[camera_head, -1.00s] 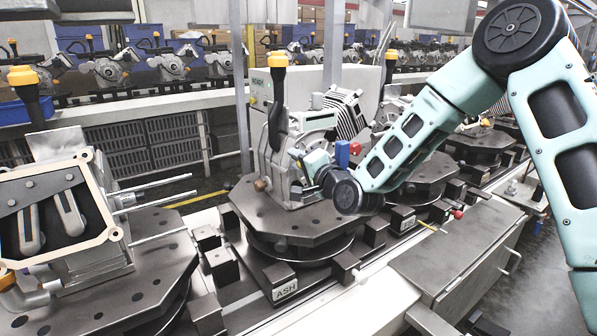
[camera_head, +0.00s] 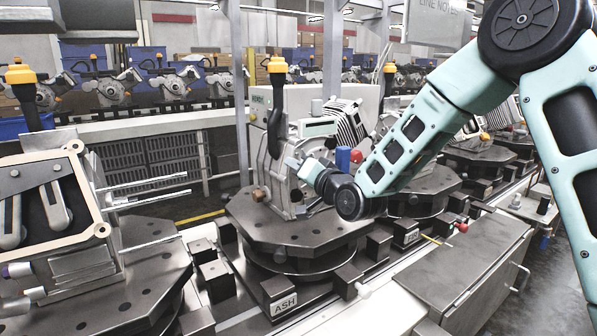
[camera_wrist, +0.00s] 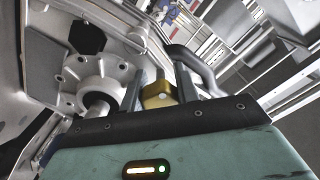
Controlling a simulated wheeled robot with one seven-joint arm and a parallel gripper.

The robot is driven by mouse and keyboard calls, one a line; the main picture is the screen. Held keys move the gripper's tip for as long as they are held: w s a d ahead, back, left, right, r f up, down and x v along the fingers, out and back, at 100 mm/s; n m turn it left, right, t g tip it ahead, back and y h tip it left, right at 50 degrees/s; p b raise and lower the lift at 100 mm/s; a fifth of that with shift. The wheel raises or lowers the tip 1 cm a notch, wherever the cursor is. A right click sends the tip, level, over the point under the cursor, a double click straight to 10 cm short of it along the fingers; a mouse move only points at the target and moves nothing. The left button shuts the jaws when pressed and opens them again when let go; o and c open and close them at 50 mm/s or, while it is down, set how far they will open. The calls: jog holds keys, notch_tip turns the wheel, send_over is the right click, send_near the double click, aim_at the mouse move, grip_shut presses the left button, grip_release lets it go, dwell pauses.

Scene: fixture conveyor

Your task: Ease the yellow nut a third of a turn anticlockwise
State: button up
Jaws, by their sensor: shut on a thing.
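The yellow nut (camera_wrist: 157,96) is a brass-coloured piece low in the middle of the wrist view, between the two dark fingers of my gripper (camera_wrist: 160,78). My gripper is shut on it, one finger on each side. In the head view my gripper (camera_head: 296,166) is at the face of the grey metal housing (camera_head: 285,190) on the middle fixture. The nut is hidden there by my wrist and the housing. How far the nut is turned cannot be told.
The housing stands on a dark octagonal plate (camera_head: 250,222) marked ASH. A black post with a yellow cap (camera_head: 277,66) rises beside it. A left fixture (camera_head: 130,275) has long rods sticking out. In the wrist view a curved grey pipe (camera_wrist: 195,65) passes close to the right finger.

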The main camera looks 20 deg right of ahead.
jog(key=shift+f, duration=0.15)
jog(key=o, duration=1)
jog(key=shift+b+v, duration=6.4)
jog(key=shift+v, duration=2.35)
